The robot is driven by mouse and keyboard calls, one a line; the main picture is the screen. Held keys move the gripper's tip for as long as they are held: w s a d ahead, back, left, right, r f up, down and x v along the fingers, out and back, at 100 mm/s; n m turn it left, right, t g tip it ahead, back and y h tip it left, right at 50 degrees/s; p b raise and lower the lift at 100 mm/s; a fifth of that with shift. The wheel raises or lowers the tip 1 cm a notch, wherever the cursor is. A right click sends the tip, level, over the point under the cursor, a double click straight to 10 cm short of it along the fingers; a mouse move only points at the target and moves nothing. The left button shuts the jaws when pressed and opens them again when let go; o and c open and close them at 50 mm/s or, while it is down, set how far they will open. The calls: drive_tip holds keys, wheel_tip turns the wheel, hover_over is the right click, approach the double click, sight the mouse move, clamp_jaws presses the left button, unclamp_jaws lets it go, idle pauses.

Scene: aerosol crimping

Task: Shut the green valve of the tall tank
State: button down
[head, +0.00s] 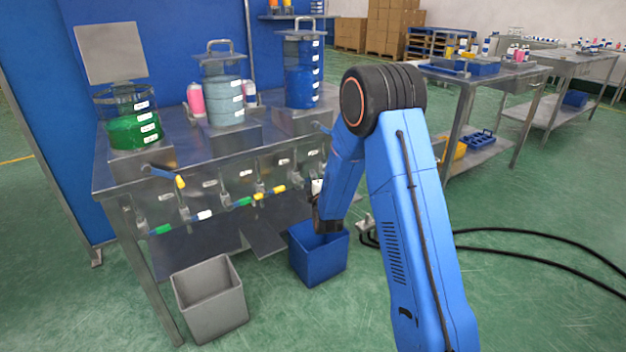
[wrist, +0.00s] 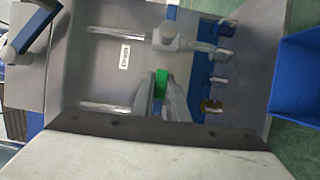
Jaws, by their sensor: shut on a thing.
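In the wrist view, my gripper (wrist: 161,98) has its two fingers closed on a green valve handle (wrist: 162,80). The handle points crosswise to the horizontal metal pipe (wrist: 105,30). A grey valve body (wrist: 167,37) sits on that pipe just above the handle. In the head view my arm hides the fingertips and this handle. Three clear tanks stand on the metal bench (head: 180,158): one with green liquid (head: 135,131), one with grey-blue liquid (head: 223,98), and one with dark blue liquid (head: 300,85). I cannot tell which tank this pipe serves.
Other valves with green, white and yellow handles (head: 243,201) line the bench front. A grey bin (head: 210,298) and a blue bin (head: 318,255) stand on the floor below; the blue one also shows in the wrist view (wrist: 300,75). Black cables (head: 520,250) cross the floor at right.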

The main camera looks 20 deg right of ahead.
drive_tip(key=c, duration=1.7)
unclamp_jaws()
drive_tip(key=shift+c, duration=0.2)
drive_tip(key=s+a, duration=0.1)
drive_tip(key=s, duration=1.1)
